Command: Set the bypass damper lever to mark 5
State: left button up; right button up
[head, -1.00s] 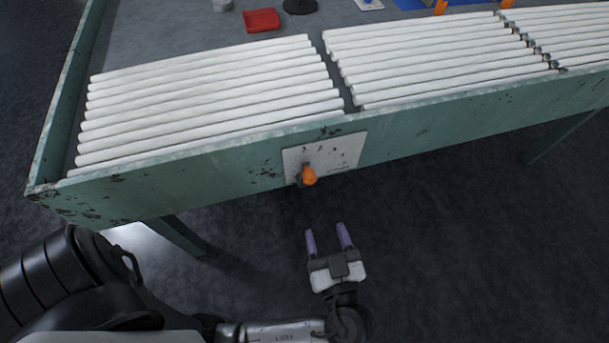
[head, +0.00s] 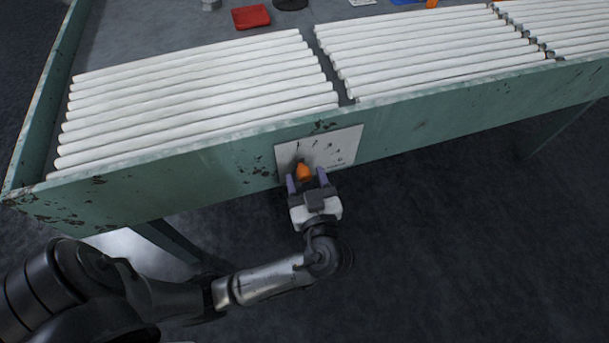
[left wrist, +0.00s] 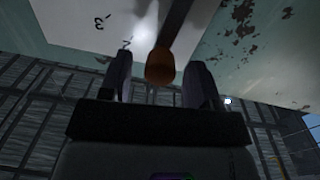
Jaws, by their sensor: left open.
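The damper lever has an orange knob (head: 303,171) and stands out from a white scale plate (head: 343,149) on the green front panel. My left gripper (head: 307,180) is at the plate, open, with its two purple-grey fingers on either side of the knob. In the left wrist view the orange knob (left wrist: 160,66) hangs on a dark arm between the open fingers (left wrist: 160,85), with gaps at both sides. The white plate (left wrist: 85,22) shows a mark 3 there; the other marks are too small or hidden to read. My right gripper is not in view.
White tubes (head: 200,95) lie in rows on the green-sided table (head: 190,180) above the panel. A red tray (head: 251,17) sits at the back. The floor in front of the panel is clear.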

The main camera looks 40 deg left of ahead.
pick_arm(q)
jog(key=shift+w+a, duration=0.35)
jog(key=shift+a, duration=0.25)
jog(key=shift+c, duration=0.5)
grip_shut()
